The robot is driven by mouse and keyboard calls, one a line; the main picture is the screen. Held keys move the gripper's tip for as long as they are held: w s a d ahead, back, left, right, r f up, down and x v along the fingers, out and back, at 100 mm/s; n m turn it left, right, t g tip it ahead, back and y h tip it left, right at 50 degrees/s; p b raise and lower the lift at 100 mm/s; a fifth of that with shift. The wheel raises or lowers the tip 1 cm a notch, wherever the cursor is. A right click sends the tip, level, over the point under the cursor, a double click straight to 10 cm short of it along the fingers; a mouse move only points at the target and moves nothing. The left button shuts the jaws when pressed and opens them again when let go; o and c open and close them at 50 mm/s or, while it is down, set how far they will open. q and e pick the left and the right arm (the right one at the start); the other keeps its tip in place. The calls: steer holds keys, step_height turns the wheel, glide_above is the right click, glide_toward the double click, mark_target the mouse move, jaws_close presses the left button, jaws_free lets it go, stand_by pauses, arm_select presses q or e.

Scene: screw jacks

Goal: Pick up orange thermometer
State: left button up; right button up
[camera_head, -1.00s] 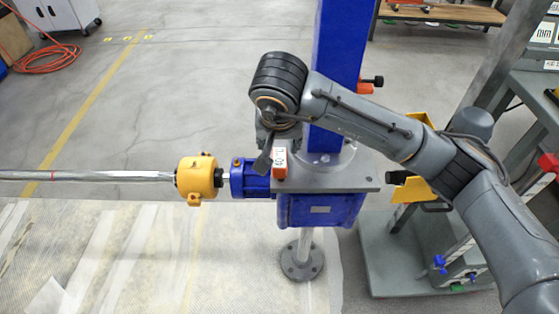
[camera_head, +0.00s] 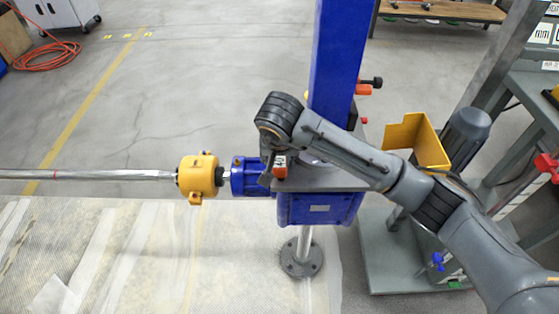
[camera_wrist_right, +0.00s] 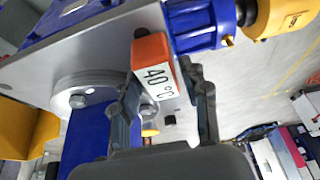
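The orange thermometer (camera_head: 280,168) is a small orange block with a white "40 °C" face. It sits at the left edge of the grey plate (camera_head: 325,180) on the blue screw jack. The right wrist view shows the thermometer (camera_wrist_right: 156,64) large, near the middle. My right gripper (camera_head: 268,174) is at the thermometer in the head view, pointing down. In the right wrist view my right gripper (camera_wrist_right: 166,85) has its fingers apart, one on each side of the thermometer. I cannot tell whether they touch it. My left gripper is not in view.
A blue column (camera_head: 338,60) rises from the plate behind my right arm. A yellow coupling (camera_head: 198,177) and a long metal shaft (camera_head: 90,175) extend left from the jack. A yellow bin (camera_head: 410,135) and a grey cart stand at the right. Open floor lies behind.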

jaws_close()
steer(key=shift+r, duration=0.15)
